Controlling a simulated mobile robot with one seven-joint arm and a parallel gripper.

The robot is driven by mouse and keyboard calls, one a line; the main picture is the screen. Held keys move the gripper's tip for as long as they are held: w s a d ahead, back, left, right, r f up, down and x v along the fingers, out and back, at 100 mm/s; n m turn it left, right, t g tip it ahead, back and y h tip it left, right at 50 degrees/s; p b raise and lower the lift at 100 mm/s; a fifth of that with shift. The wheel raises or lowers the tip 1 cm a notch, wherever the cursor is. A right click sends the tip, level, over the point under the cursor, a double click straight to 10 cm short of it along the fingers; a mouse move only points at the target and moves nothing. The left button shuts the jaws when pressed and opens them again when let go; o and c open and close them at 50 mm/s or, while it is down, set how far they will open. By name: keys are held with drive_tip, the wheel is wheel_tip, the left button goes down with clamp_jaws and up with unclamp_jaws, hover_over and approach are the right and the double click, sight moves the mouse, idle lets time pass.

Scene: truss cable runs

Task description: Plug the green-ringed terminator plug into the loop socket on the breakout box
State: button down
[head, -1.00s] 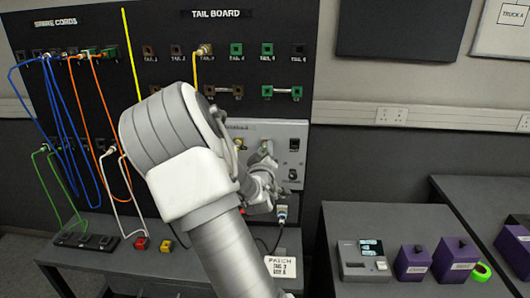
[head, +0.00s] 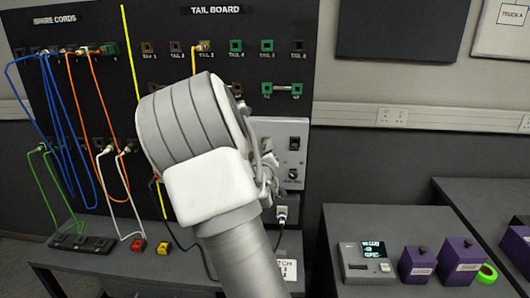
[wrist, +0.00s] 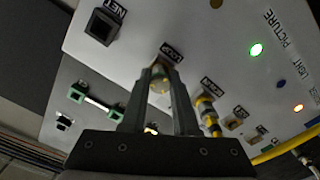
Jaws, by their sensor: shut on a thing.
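In the wrist view my gripper (wrist: 160,88) is shut on a small brass-coloured plug (wrist: 159,76), held between the fingertips. Its green ring cannot be made out here. The plug is in front of the pale panel of the breakout box (wrist: 215,55), right at the label that seems to read LOOP. The loop socket is hidden behind the plug and fingers, so I cannot tell whether the plug is in it or just short of it. In the head view the box (head: 292,130) shows partly, and my arm hides the gripper and plug.
The panel also has a dark NET socket (wrist: 101,27), a socket with a yellow-banded plug (wrist: 207,112) beside my right finger, a lit green lamp (wrist: 256,50) and an orange lamp (wrist: 298,107). A yellow cable (wrist: 285,150) runs at lower right. A tester (head: 365,262) stands on the right bench.

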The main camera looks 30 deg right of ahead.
idle(0.4)
drive_tip(key=shift+m+b, duration=0.4)
drive_tip(key=shift+b, duration=0.15)
drive_tip(key=shift+w+d+r+m+b, duration=0.1)
drive_tip(key=shift+m+b, duration=1.1)
drive_tip(key=shift+b, duration=0.25)
drive_tip(key=shift+m+b, duration=1.1)
drive_tip(key=shift+b, duration=0.55)
drive_tip(key=shift+r+m+b, duration=0.1)
drive_tip(key=shift+m+b, duration=0.2)
drive_tip(key=shift+m+b, duration=0.6)
drive_tip(key=shift+b, duration=0.45)
drive_tip(key=shift+d+m+b, duration=0.1)
drive_tip(key=shift+m+b, duration=0.7)
drive_tip(key=shift+b, duration=0.15)
drive_tip(key=shift+w, duration=0.1)
